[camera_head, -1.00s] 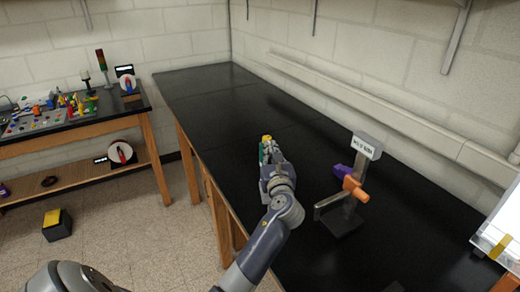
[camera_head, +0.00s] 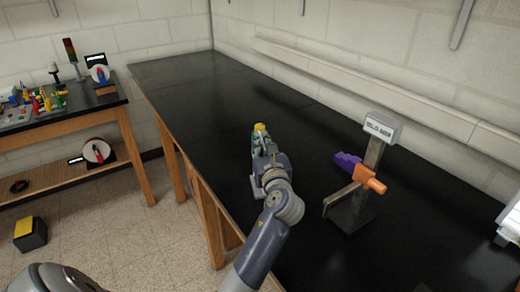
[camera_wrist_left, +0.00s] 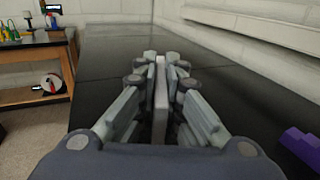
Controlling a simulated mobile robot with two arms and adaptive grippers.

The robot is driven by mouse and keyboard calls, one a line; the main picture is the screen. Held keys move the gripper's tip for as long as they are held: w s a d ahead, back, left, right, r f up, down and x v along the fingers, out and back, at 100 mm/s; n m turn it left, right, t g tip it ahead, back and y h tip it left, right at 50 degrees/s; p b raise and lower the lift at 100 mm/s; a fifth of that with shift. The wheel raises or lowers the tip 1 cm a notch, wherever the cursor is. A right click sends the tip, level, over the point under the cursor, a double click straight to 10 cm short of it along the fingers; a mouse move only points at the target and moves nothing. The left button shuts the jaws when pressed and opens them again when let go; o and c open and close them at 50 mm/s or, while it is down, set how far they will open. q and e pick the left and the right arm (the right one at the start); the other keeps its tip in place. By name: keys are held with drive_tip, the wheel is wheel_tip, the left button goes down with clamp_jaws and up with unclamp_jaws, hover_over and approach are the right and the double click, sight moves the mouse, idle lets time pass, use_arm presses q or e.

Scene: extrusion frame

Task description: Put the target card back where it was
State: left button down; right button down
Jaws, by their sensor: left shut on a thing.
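My left gripper (camera_head: 264,150) is over the long black table. It is shut on a thin flat piece (camera_wrist_left: 161,95), which appears pale and edge-on between the fingers in the left wrist view. In the head view a green and yellow thing (camera_head: 260,127) shows at the fingertips; it looks like the same card-like piece, mostly hidden by the gripper. Whether it touches the table cannot be told. No marking on it is readable. My right gripper is not in view.
A grey stand with a labelled head (camera_head: 381,127) and an orange part (camera_head: 370,180) stands on the black table (camera_head: 215,100), right of my gripper. A purple piece (camera_head: 347,161) is beside it. A side bench (camera_head: 62,126) holds coloured parts. The table's far part is clear.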

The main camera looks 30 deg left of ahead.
use_arm(q)
drive_tip(key=shift+s+d+r, duration=0.1)
drive_tip(key=shift+s+d, duration=0.05)
drive_tip(key=shift+d, duration=0.05)
drive_tip(key=shift+d+r, duration=0.1)
drive_tip(key=c, duration=1.7)
unclamp_jaws()
drive_tip(key=shift+f, duration=0.25)
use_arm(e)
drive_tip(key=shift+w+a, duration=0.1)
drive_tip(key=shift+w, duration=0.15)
use_arm(q)
drive_tip(key=shift+r, duration=0.15)
